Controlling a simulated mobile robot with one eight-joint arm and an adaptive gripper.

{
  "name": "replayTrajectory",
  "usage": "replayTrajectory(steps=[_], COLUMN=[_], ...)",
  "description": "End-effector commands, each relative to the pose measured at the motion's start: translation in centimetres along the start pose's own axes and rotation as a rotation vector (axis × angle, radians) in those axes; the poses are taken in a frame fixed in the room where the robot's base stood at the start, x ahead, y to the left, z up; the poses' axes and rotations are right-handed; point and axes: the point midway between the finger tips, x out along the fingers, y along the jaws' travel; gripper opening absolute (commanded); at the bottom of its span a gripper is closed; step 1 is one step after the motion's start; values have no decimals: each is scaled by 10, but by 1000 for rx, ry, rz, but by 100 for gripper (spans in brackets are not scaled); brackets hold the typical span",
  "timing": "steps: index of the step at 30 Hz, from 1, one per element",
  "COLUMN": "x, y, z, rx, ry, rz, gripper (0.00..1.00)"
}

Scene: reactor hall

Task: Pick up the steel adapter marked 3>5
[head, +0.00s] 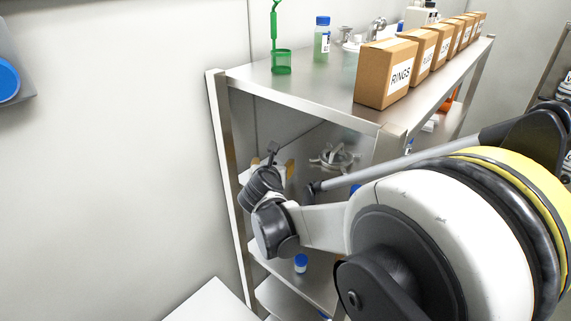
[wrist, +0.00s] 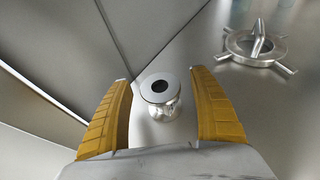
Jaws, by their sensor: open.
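In the wrist view a small shiny steel adapter (wrist: 160,96) stands upright on a metal shelf, with a round flange and a dark hole on top. No marking on it can be read. My gripper (wrist: 160,88) is open, its two yellow fingers on either side of the adapter with gaps between. I cannot tell whether a finger touches it. In the head view my gripper (head: 272,168) reaches into the shelf unit below the top board; the adapter is not discernible there.
A spoked metal part (wrist: 256,46) lies right of the adapter on the shelf; it also shows in the head view (head: 335,156). Cardboard boxes (head: 384,76), a green holder (head: 281,62) and a bottle (head: 321,42) stand on the top board. Shelf panels rise close on the left.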

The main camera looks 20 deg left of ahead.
Motion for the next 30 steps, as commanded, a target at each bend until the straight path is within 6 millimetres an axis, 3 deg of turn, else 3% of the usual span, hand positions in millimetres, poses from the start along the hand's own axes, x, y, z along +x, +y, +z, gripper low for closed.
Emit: replayTrajectory(steps=[5, 9, 12, 30], x=[0, 0, 0, -4], y=[0, 0, 0, 0], z=[0, 0, 0, 10], rx=[0, 0, 0, 2], ry=[0, 0, 0, 0], rz=[0, 0, 0, -3], gripper=[71, 29, 4, 3])
